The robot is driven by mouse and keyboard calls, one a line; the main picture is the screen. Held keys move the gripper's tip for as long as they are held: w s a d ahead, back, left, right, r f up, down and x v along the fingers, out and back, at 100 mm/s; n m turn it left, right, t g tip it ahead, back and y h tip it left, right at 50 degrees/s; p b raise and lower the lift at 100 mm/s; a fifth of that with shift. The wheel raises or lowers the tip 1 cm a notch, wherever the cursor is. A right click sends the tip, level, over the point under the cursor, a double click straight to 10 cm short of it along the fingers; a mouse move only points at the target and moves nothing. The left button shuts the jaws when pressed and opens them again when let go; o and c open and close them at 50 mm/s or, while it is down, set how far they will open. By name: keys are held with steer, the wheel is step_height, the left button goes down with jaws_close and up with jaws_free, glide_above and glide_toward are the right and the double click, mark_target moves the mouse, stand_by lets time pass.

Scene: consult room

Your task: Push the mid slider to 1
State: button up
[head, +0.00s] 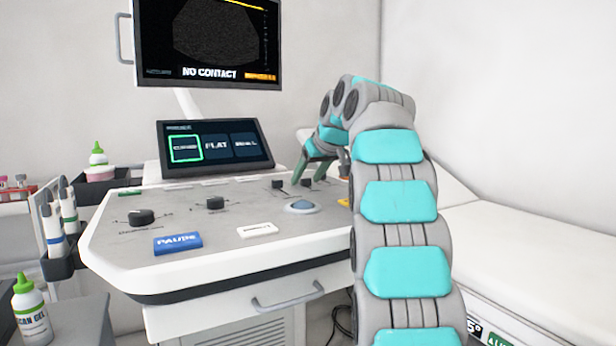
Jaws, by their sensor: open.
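The slider area is at the right rear of the grey console panel (225,215). Two dark slider knobs show there, a left one (278,184) and another (306,182) close to my gripper. Their labels are too small to read, and I cannot tell which is the mid slider. My gripper (318,176) is open, pointing down over this area with its green fingers apart. I cannot tell whether a finger touches a knob. My arm hides the right end of the panel and whatever sliders are behind it.
Two black dials (141,216), a blue PAUSE button (177,243), a white key (257,229) and a trackball (302,207) share the panel. A touchscreen (215,148) stands behind, below a monitor (207,45) reading "NO CONTACT". A bed (530,245) is at right.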

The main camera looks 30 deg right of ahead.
steer(key=v, duration=0.7)
steer(key=shift+s+r+p, duration=0.15)
steer(key=shift+p, duration=0.15)
steer(key=shift+s+r, duration=0.1)
steer(key=shift+s, duration=0.05)
